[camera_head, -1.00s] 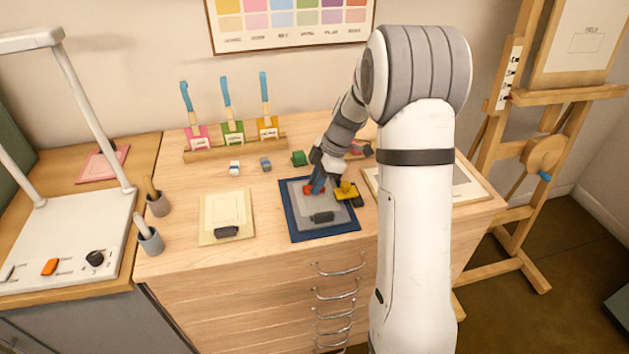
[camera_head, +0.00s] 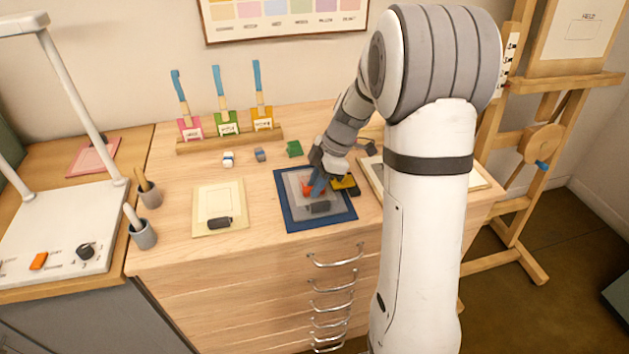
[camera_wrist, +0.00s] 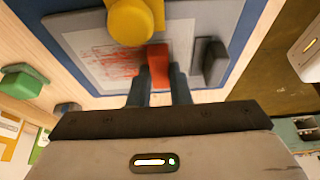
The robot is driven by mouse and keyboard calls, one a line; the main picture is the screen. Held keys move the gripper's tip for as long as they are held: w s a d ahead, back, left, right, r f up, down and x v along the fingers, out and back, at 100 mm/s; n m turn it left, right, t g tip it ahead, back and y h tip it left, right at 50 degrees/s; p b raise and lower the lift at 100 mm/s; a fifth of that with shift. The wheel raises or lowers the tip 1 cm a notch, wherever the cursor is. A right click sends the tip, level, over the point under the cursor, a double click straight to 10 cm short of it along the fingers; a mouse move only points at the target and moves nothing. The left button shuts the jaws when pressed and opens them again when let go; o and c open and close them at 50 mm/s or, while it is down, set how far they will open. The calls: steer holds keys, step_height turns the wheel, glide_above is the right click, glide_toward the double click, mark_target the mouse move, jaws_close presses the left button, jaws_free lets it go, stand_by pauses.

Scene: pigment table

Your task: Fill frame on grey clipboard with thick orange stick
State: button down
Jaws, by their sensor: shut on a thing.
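The grey clipboard (camera_head: 294,213) lies on a dark blue mat (camera_head: 282,222) on the wooden worktop. In the wrist view the clipboard (camera_wrist: 228,14) carries a pale sheet (camera_wrist: 90,42) with uneven red-orange strokes beside the stick, bare paper showing between them. A dark clip (camera_wrist: 213,62) sits at its edge. My gripper (camera_wrist: 158,88) is shut on the thick orange stick (camera_wrist: 158,66), which looks red-orange here. The stick is over the sheet; whether its tip touches is hidden. It also shows low over the clipboard in the head view (camera_head: 311,190).
A yellow-topped black object (camera_head: 346,187) stands at the clipboard's right side; its yellow knob (camera_wrist: 130,20) is close to the stick. A cream clipboard (camera_head: 219,205) lies to the left. A green block (camera_head: 294,149) and small blocks lie behind. Worktop between the clipboards is clear.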

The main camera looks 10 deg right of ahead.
mark_target(305, 177)
steer(key=shift+s, duration=0.7)
steer(key=shift+b, duration=0.35)
steer(key=shift+f+b, duration=0.1)
steer(key=shift+b, duration=0.25)
steer(key=shift+w, duration=3.9)
